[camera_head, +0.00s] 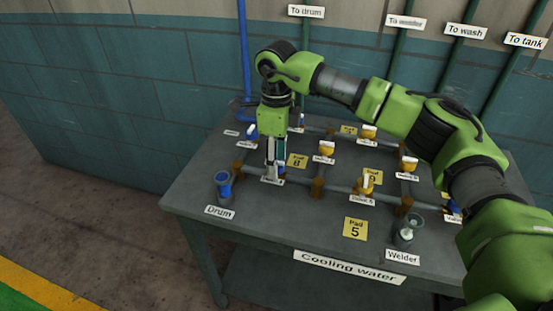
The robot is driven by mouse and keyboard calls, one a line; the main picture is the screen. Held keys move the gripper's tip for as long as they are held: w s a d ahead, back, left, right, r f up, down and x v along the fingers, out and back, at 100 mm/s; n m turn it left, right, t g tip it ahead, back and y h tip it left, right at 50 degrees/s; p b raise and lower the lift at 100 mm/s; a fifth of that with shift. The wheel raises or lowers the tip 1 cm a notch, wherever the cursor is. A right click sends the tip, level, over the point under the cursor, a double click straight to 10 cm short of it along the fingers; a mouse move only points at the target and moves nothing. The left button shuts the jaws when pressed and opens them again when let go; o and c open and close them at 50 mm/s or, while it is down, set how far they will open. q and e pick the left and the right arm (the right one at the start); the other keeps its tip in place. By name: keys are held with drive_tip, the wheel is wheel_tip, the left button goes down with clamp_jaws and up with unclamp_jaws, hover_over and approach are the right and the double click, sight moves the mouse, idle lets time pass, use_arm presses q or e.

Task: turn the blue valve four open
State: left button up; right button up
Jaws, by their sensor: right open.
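My right gripper (273,164) points down over the left front corner of the pipe grid on the table, its fingers apart. A small fitting with a white label (271,180) lies right at its fingertips. The gripper hides most of that fitting, so I cannot tell its colour or whether the fingers touch it. Blue-marked valves show at the back left (251,131), behind the gripper (300,122) and at the right edge (453,207). Their small labels are too blurred to tell which is valve four. My left gripper is out of view.
A blue-topped Drum cup (223,184) and a Welder cup (407,232) stand at the front of the grey table (285,230). My right arm spans the right side. The wall is close behind.

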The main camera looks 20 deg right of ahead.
wheel_tip(320, 180, up, 12)
idle(0.4)
drive_tip(key=shift+f, duration=0.15)
